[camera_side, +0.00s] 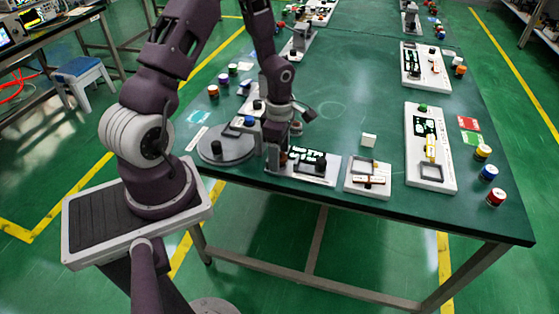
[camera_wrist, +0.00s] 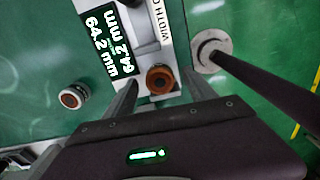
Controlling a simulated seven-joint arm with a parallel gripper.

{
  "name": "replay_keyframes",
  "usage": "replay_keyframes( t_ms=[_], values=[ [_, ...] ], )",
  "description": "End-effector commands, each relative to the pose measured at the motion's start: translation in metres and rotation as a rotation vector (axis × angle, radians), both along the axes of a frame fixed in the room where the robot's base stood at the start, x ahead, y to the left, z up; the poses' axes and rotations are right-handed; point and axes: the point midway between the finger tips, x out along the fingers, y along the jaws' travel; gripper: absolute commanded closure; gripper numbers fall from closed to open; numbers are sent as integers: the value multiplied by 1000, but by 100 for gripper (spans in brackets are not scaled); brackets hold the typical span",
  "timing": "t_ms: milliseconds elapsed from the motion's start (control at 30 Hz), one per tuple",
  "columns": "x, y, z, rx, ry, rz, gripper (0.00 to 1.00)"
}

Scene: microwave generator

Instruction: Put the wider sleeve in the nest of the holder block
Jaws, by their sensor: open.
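My gripper (camera_side: 283,158) points down at the left end of a white width gauge (camera_side: 316,180) near the table's front edge. In the wrist view its open fingers (camera_wrist: 162,90) stand on either side of a round orange-brown piece with a dark centre (camera_wrist: 160,78), apart from it. That piece is at the gauge, whose display (camera_wrist: 105,42) reads 64.2 mm. I cannot tell for sure whether it is the wider sleeve. A small white block with a square frame (camera_side: 367,190) stands right of the gauge; it may be the holder block. Its nest is not clear.
A larger white panel (camera_side: 417,172) is to the right, with yellow (camera_side: 483,151), blue (camera_side: 488,173) and red (camera_side: 496,196) capped canisters beyond. A grey round base (camera_side: 228,146) is left of my gripper. The table's middle is clear.

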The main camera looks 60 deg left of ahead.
Motion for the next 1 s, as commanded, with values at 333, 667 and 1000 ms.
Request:
replay_keyframes(
  t_ms=[333, 667, 1000],
  values=[
    [0, 0, -3, 1, -1, -1, 55],
    [0, 0, -3, 1, -1, -2, 100],
    [1, 1, 21, 3, -5, 0, 100]
  ],
)
